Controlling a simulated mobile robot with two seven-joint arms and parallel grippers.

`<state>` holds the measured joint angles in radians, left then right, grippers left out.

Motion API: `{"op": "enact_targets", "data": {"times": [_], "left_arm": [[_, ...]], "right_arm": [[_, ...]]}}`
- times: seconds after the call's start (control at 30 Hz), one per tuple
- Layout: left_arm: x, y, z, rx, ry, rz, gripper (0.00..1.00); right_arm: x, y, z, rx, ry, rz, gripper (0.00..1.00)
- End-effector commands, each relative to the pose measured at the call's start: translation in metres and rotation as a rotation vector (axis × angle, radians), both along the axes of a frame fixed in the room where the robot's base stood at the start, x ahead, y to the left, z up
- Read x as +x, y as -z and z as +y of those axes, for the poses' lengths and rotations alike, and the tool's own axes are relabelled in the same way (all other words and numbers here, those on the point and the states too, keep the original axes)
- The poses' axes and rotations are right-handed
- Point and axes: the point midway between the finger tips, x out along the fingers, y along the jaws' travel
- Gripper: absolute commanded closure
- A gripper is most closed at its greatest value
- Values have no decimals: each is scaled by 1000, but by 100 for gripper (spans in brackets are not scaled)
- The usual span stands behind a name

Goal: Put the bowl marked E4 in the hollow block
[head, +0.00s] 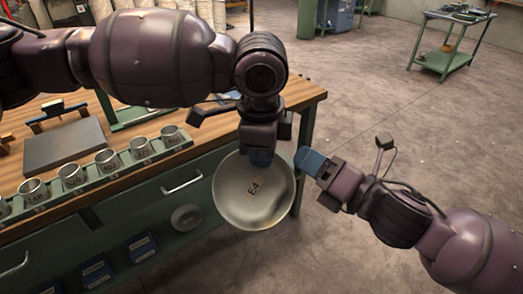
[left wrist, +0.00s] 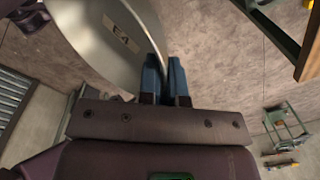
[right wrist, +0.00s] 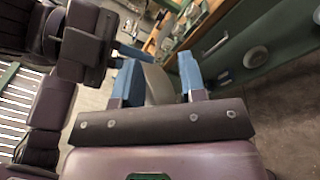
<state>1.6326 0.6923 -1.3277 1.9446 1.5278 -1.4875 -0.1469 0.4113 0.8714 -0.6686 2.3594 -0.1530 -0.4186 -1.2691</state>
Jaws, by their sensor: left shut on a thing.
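The bowl marked E4 (head: 243,205) is a wide, shallow metal bowl, held in the air in front of the bench's right end, its marked face toward the head camera. My left gripper (head: 262,158) is shut on its upper rim; the left wrist view shows the bowl (left wrist: 100,30) beside the blue fingers (left wrist: 166,80). My right gripper (head: 312,161) is just right of the bowl's upper rim. In the right wrist view its fingers (right wrist: 160,75) are apart, with the bowl (right wrist: 157,88) showing beyond the gap. I cannot make out the hollow block for certain.
The wooden bench (head: 300,98) carries a dark grey slab (head: 65,147) and a green rack (head: 85,181) of several marked metal cups. A pale round dish (head: 186,217) and blue boxes (head: 97,272) sit below. Open floor (head: 370,110) lies right; a green trolley (head: 445,55) stands behind.

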Motion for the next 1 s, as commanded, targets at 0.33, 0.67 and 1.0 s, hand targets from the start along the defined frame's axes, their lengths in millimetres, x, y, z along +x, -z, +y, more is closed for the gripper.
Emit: {"op": "enact_targets", "data": {"times": [0.33, 0.67, 1.0], "left_arm": [[0, 0, 0, 0, 0, 0, 100], [0, 0, 0, 0, 0, 0, 100], [0, 0, 0, 0, 0, 0, 100]], "right_arm": [[3, 55, -22, 321, 129, 343, 62], [-21, 164, -78, 902, 427, 841, 62], [-95, 275, -142, 1499, 796, 1147, 62]]}}
